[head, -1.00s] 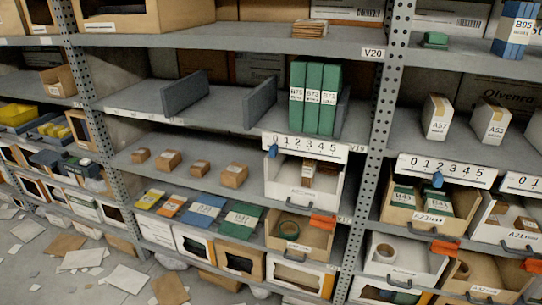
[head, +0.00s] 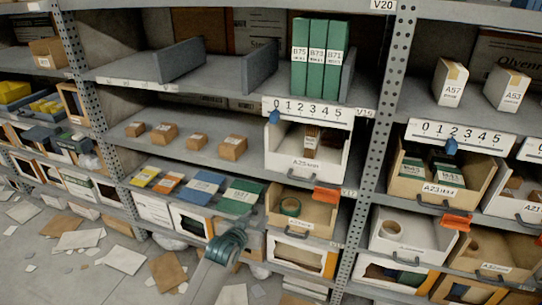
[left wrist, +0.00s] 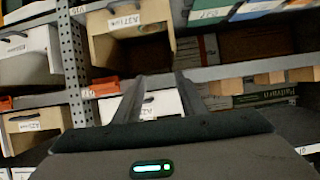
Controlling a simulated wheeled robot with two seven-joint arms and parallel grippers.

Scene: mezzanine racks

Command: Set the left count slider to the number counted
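The left count slider is a white strip (head: 318,113) numbered 0 to 5 on the shelf edge. Its blue knob (head: 274,117) sits at the 0 end. Below it stands a white bin (head: 300,165) holding small brown boxes (head: 311,138), partly hidden, so I cannot tell how many. My left gripper (head: 225,243) is low in the head view, below and left of the strip, in front of the lower bins and touching no slider. In the left wrist view its two fingers (left wrist: 160,82) stand apart with nothing between them. My right gripper is not in view.
A second numbered strip (head: 462,137), with its blue knob (head: 449,146) near 2, is to the right beyond a rack post (head: 378,130). A tan bin (head: 305,212) with a green roll and an orange tag (head: 327,196) lie below the white bin. Papers litter the floor.

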